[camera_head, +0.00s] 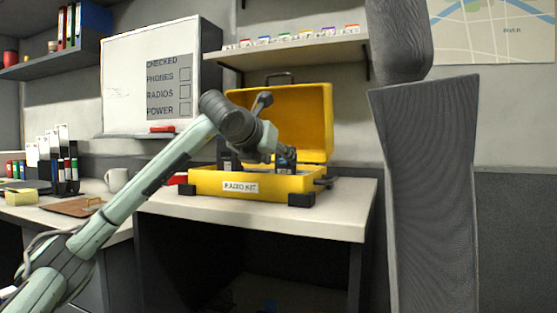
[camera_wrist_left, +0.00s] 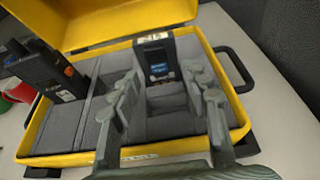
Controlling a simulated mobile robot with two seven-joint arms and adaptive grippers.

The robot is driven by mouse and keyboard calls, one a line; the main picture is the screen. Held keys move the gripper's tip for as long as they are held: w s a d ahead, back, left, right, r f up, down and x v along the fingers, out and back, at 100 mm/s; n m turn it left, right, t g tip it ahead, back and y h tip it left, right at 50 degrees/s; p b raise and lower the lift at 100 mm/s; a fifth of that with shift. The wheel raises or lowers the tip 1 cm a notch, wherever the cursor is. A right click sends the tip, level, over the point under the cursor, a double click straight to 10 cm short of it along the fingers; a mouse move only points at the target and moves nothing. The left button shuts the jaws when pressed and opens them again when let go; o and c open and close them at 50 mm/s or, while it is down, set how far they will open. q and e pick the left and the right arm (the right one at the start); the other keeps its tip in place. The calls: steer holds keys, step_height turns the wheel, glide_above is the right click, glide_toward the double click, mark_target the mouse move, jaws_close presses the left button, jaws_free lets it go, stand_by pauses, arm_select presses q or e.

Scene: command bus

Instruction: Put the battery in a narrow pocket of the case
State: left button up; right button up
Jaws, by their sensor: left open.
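The open yellow case (camera_head: 215,184), labelled RADIO KIT, sits on the desk. The left wrist view shows its grey foam pockets, split by thin dividers (camera_wrist_left: 94,108). A black block with a pale top label and a blue mark, seemingly the battery (camera_wrist_left: 158,60), stands upright at the back of a pocket right of the middle. My left gripper (camera_wrist_left: 163,78) is open above the case, its fingers apart on either side of the view toward the block. I cannot tell any contact. In the head view the left gripper (camera_head: 284,157) is over the case's right half. My right gripper is not in view.
A black radio (camera_wrist_left: 55,75) stands in the case's left part. The raised lid (camera_head: 305,115) rises behind my gripper. A white mug (camera_head: 116,180) and a clipboard (camera_head: 72,206) are left on the desk. A shelf (camera_head: 290,55) hangs above.

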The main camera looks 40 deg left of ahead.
arm_select(q)
steer(key=v, duration=1.1)
steer(key=shift+f, duration=0.1)
